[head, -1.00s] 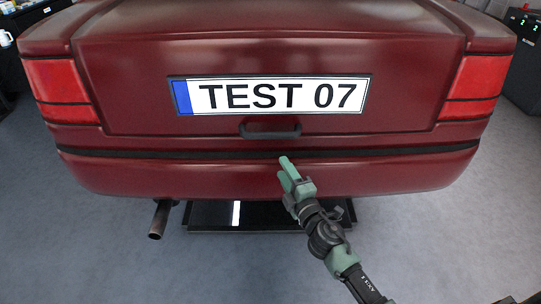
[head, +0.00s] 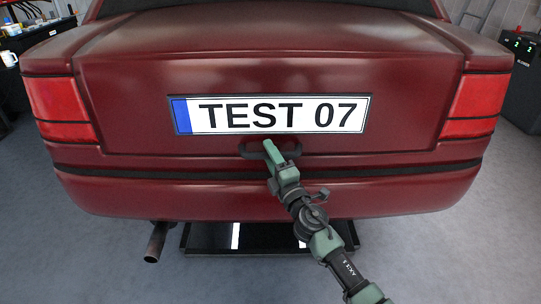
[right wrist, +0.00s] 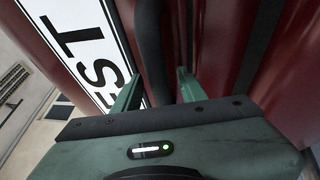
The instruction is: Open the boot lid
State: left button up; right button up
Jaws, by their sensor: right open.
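The dark red boot lid (head: 410,145) is closed on the back of the car and bears the plate "TEST 07" (head: 270,114). A dark bar handle (head: 250,153) sits below the plate. My right gripper (head: 270,148) is in front of the handle and hides part of it. In the right wrist view the two green fingers (right wrist: 160,85) are apart, with the dark handle (right wrist: 150,45) running between them or just ahead of them. I cannot tell whether they touch it. My left gripper is not in view.
The bumper (head: 140,195) sticks out below the lid. A black tray (head: 215,237) lies on the floor under the car, near the exhaust pipe (head: 156,241). A dark cabinet (head: 522,85) stands at the right. The grey floor at both sides is clear.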

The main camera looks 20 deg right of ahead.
grip_shut()
dwell(1.4)
